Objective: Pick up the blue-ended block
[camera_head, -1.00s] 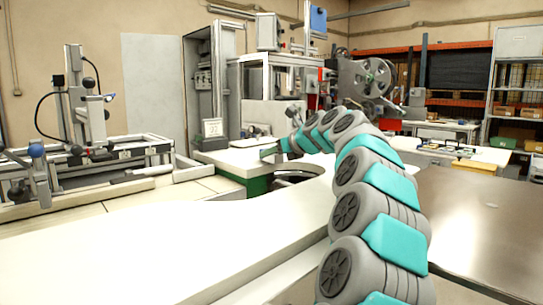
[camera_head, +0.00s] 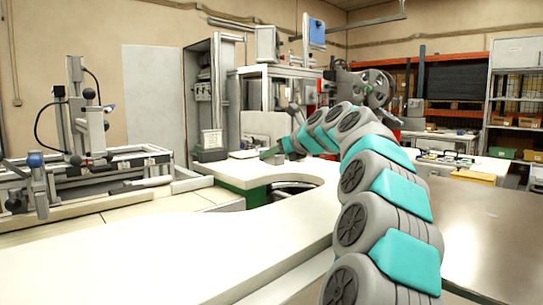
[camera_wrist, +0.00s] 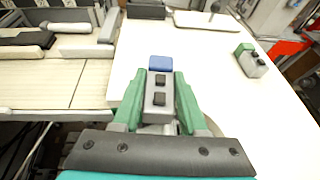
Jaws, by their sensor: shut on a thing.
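The blue-ended block has a grey body (camera_wrist: 158,104) with two black knobs on top and a blue end (camera_wrist: 160,63) facing away, in the wrist view. My gripper (camera_wrist: 159,82) has green fingers on both sides of the grey body and is shut on it. The blue end sticks out past the fingertips. White table top (camera_wrist: 220,90) shows around and beyond the block; I cannot tell whether the block touches it. In the head view my gripper (camera_head: 268,153) is small and far off over the white table, and the block cannot be made out there.
A similar block with a green end (camera_wrist: 244,51) stands on the table to the right in the wrist view. A dark grey object (camera_wrist: 147,11) lies at the far side. A metal-framed rig (camera_head: 85,150) stands left in the head view. The near white counter (camera_head: 150,245) is clear.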

